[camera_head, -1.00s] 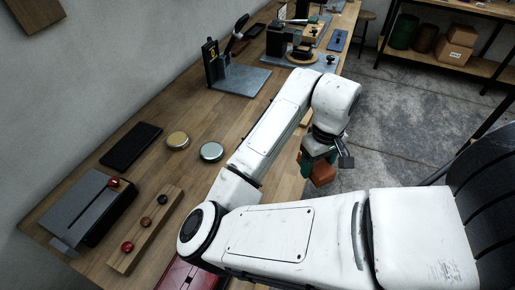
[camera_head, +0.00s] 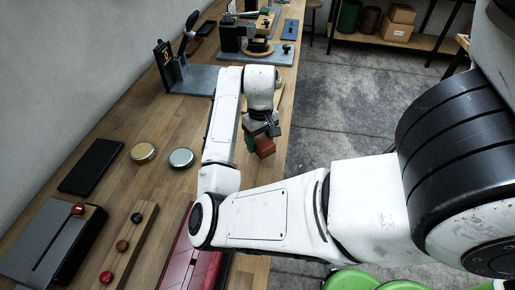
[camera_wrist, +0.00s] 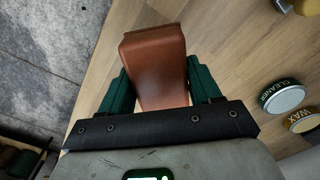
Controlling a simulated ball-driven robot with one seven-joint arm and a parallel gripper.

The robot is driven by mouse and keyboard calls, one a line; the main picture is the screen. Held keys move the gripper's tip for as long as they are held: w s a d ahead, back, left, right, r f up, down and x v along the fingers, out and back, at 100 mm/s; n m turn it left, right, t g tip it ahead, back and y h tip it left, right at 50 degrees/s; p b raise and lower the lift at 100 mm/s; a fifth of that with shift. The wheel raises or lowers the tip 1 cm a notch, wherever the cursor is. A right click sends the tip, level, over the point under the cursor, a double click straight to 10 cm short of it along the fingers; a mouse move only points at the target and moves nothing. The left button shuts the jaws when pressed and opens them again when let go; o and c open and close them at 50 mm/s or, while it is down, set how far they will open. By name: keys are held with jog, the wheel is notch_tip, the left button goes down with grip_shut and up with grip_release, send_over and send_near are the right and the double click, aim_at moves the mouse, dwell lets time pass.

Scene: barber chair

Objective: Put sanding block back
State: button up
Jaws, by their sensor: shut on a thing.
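The sanding block (camera_wrist: 155,65) is a reddish-brown block. In the wrist view it sits between the two green fingers of my gripper (camera_wrist: 158,90), which is shut on it. In the head view the block (camera_head: 264,147) hangs below my wrist, by the front edge of the wooden workbench (camera_head: 120,205). My gripper (camera_head: 258,142) is partly hidden there by my arm. Whether the block touches the bench top I cannot tell.
Two round tins, one gold-lidded (camera_head: 143,152) and one pale-lidded (camera_head: 182,158), stand on the bench. A black pad (camera_head: 90,166), a grey box with a red knob (camera_head: 55,240), a wooden strip with knobs (camera_head: 128,245) and a red case (camera_head: 192,262) lie nearby. A metal stand (camera_head: 185,75) is farther back.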

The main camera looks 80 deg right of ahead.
jog(key=shift+w+d+f, duration=0.3)
jog(key=shift+f, duration=0.2)
jog(key=shift+w+d+f+p, duration=0.1)
jog(key=shift+f+p, duration=0.1)
jog(key=shift+f, duration=0.75)
jog(key=shift+w+d+f+p, duration=0.1)
jog(key=shift+f+p, duration=0.05)
jog(key=shift+f, duration=0.75)
jog(key=o, duration=1)
jog(key=shift+f, duration=0.1)
notch_tip(320, 180, up, 12)
jog(key=shift+r, duration=0.15)
